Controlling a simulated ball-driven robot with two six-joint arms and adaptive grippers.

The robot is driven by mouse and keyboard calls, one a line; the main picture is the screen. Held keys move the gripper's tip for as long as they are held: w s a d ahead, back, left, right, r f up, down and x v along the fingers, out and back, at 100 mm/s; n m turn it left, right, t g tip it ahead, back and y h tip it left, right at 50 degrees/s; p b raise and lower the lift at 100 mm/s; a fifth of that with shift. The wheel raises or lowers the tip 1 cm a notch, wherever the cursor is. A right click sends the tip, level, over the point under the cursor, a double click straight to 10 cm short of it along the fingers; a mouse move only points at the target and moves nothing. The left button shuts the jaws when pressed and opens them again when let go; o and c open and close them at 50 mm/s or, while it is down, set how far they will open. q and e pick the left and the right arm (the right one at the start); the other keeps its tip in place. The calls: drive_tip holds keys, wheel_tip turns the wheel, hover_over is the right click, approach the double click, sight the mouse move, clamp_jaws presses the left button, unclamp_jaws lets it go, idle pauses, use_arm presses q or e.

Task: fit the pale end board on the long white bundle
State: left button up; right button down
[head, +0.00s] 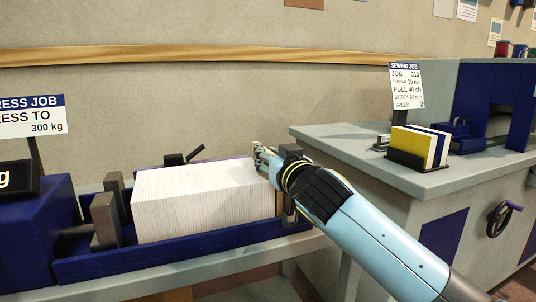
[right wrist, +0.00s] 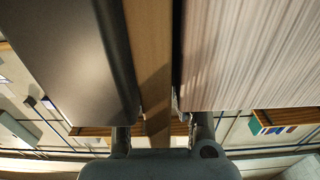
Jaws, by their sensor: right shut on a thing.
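The long white bundle (head: 205,200) lies in a dark blue trough, its leaves standing on edge. My right gripper (head: 265,160) is at the bundle's right end and largely hides that end. In the right wrist view, the pale end board (right wrist: 150,60) stands between the gripper's fingers (right wrist: 158,125), and the gripper is shut on it. The bundle (right wrist: 250,55) is to the right of the board there, with a narrow dark strip between them; I cannot tell whether they touch. My left gripper is not in view.
A dark grey plate (right wrist: 75,60) stands close on the board's other side. Grey blocks (head: 104,220) stand at the bundle's left end. The blue trough (head: 180,250) runs along its front. A grey counter (head: 375,155) with a book rack (head: 405,160) is at the right.

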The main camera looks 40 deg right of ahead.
drive_tip(key=shift+f, duration=0.2)
idle(0.6)
drive_tip(key=c, duration=1.2)
unclamp_jaws()
drive_tip(key=v, duration=1.2)
